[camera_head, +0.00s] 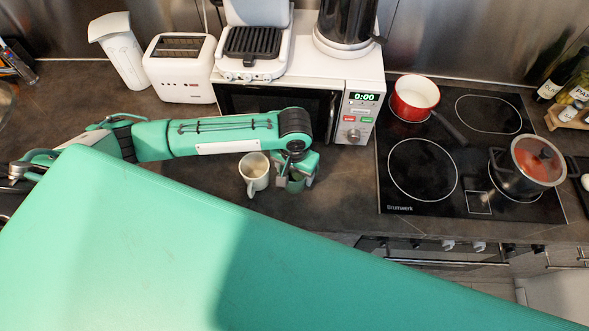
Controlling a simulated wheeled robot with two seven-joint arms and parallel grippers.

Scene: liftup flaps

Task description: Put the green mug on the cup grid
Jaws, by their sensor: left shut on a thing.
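The green mug (295,186) is on or just above the dark counter in front of the microwave, mostly hidden by my left gripper. My left gripper (298,181) points down and is shut on the green mug. I cannot tell whether the mug's base touches the counter. No cup grid can be made out in this view. My right gripper is not in view.
A white mug (254,172) stands just left of my left gripper. The microwave (363,113) is behind it. A cooktop (425,170) with a red pot (415,97) and a lidded pot (522,165) is at the right. Counter between gripper and cooktop is clear.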

